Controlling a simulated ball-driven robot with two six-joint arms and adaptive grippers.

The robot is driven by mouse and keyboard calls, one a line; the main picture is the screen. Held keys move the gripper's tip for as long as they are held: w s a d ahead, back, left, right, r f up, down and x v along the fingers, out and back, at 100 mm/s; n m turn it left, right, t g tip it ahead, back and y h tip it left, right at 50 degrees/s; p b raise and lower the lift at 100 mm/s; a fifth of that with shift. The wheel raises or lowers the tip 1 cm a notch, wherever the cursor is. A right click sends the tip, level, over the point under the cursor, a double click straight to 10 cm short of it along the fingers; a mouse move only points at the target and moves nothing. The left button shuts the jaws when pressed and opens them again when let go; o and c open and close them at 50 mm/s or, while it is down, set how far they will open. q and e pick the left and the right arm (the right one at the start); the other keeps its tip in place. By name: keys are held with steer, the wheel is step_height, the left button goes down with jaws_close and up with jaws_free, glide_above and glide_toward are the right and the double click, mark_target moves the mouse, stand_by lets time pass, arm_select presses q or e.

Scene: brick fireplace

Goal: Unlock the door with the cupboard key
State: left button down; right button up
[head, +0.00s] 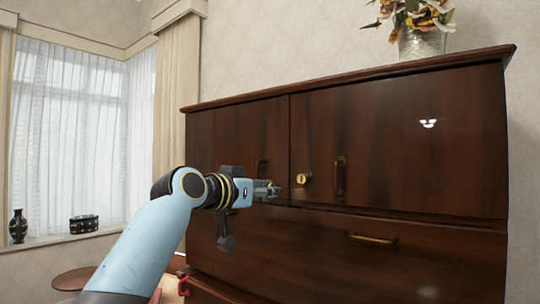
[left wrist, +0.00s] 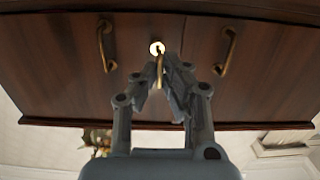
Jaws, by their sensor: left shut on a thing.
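The dark wooden cupboard (head: 400,130) has two doors side by side, each with a brass handle. A round brass lock (head: 301,178) sits on the right door, left of its handle (head: 340,177). My left gripper (head: 276,190) is just left of and slightly below the lock in the head view. In the left wrist view, the left gripper (left wrist: 164,78) is shut on a brass key (left wrist: 159,68), which points at the lock (left wrist: 157,47). I cannot tell whether the key's tip is inside the keyhole. The key is hidden in the head view. My right gripper is not in view.
A drawer with a brass handle (head: 374,239) is below the doors. A metal vase of flowers (head: 421,44) stands on top.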

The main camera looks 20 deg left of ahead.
mark_target(281, 188)
arm_select(q)
steer(key=shift+w+d+r, duration=0.15)
steer(key=shift+w+r, duration=0.05)
steer(key=shift+r, duration=0.3)
steer(key=shift+w+d+r, duration=0.15)
steer(key=shift+r, duration=0.3)
steer(key=shift+f, duration=0.1)
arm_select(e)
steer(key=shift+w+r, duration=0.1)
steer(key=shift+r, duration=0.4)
arm_select(q)
steer(key=shift+b+x, duration=0.45)
steer(key=shift+x, duration=1.65)
steer(key=shift+w+d+r, duration=0.1)
steer(key=shift+w+r, duration=0.15)
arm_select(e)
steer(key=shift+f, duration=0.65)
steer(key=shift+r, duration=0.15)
arm_select(q)
steer(key=shift+b+x, duration=0.5)
steer(key=shift+x, duration=1)
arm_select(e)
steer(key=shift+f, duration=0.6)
arm_select(q)
steer(key=shift+r, duration=0.15)
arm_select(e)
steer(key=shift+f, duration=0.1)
